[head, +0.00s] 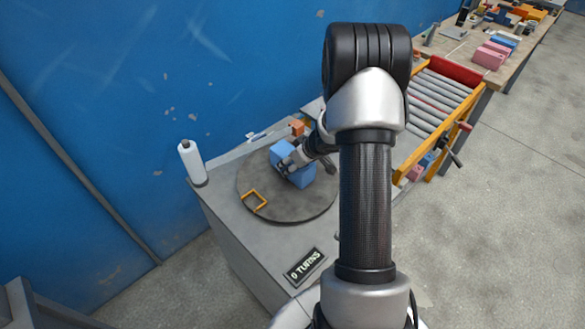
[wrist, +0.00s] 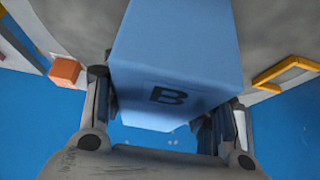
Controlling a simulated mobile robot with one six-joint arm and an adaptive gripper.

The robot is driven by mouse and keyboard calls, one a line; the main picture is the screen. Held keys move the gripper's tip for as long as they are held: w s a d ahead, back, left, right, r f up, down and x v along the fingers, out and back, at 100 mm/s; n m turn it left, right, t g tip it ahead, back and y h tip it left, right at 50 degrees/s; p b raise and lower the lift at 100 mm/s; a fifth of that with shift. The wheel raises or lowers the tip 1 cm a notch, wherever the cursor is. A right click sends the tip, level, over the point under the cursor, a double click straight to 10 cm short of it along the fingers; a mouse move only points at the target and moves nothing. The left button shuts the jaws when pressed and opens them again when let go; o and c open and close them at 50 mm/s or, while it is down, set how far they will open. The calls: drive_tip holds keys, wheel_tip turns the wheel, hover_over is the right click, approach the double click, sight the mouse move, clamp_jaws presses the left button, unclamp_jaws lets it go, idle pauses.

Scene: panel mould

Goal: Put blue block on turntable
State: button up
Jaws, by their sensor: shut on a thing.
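The blue block (head: 293,165) is over the dark round turntable (head: 275,208) in the head view. In the wrist view the blue block (wrist: 178,50) fills the middle and shows a letter B on one face. My gripper (wrist: 165,125) is shut on the block, one finger on each side. In the head view my gripper (head: 288,160) is partly hidden by the block and my arm. I cannot tell whether the block touches the turntable or hangs just above it. The turntable's right edge is hidden behind my arm.
A yellow square outline (head: 254,200) marks the turntable's front left; it also shows in the wrist view (wrist: 285,73). A white cylinder (head: 191,161) stands at the left corner. An orange block (head: 297,127) lies behind. A roller conveyor (head: 437,105) is at right. A "0 TURNS" sign (head: 306,265) is in front.

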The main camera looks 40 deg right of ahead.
drive_tip(key=shift+f, duration=0.15)
drive_tip(key=shift+f, duration=0.15)
drive_tip(key=o, duration=1.6)
drive_tip(key=shift+c, duration=0.2)
